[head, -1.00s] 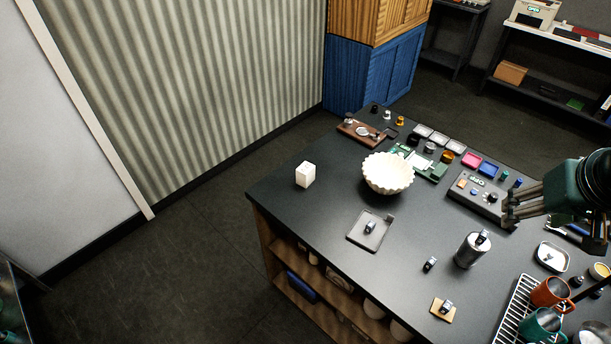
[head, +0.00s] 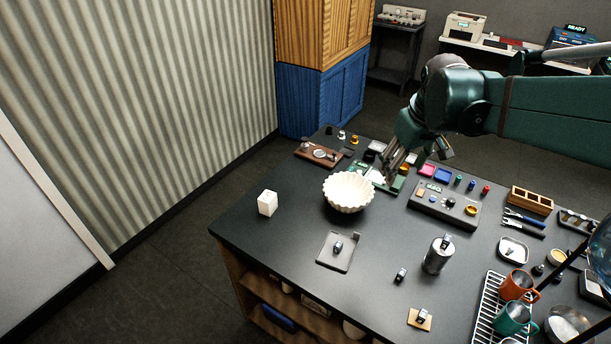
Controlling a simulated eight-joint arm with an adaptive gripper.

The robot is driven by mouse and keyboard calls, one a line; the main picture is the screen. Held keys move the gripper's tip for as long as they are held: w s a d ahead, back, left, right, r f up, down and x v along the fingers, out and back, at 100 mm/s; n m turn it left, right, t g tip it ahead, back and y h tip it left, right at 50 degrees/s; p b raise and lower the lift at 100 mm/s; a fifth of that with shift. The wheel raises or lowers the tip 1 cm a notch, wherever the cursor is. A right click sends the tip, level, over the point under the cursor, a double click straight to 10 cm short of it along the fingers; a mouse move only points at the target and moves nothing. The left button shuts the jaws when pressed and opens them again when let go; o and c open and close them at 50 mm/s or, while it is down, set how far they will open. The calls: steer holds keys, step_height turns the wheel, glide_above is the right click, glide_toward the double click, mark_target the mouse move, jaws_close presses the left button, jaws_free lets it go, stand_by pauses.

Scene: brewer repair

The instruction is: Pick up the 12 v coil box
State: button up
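No label reading 12 V is legible, so I cannot tell which item is the coil box. Small dark-and-silver box-like parts show in several places: one (head: 338,246) on a grey tray (head: 328,262), one (head: 401,275) bare on the table, one (head: 422,316) on a tan pad, and one (head: 446,242) on top of a metal cylinder (head: 436,260). A plain white box (head: 267,203) stands near the table's left edge. My gripper (head: 412,168) is above the back of the table, by the green board (head: 388,184), its fingers apparently spread and nothing visible between them.
A white fluted bowl (head: 348,192) stands left of my gripper. A control panel (head: 445,203), pliers (head: 524,220) and a wooden holder (head: 531,200) lie to the right. A wire rack (head: 489,308) with mugs is at front right. The dark table (head: 290,235) is clear at left.

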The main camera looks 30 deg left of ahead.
steer(key=w+a+f+n, duration=0.2)
steer(key=a+f, duration=0.2)
steer(key=a, duration=0.7)
steer(key=n+g+h, duration=0.2)
steer(key=n+g, duration=0.1)
steer(key=n, duration=0.4)
glide_toward(267, 196)
steer(key=f, duration=0.5)
steer(key=shift+d, duration=0.3)
steer(key=shift+a+f, duration=0.15)
steer(key=shift+f, duration=0.05)
steer(key=shift+f, duration=0.1)
steer(key=shift+f, duration=1.15)
steer(key=shift+f, duration=0.15)
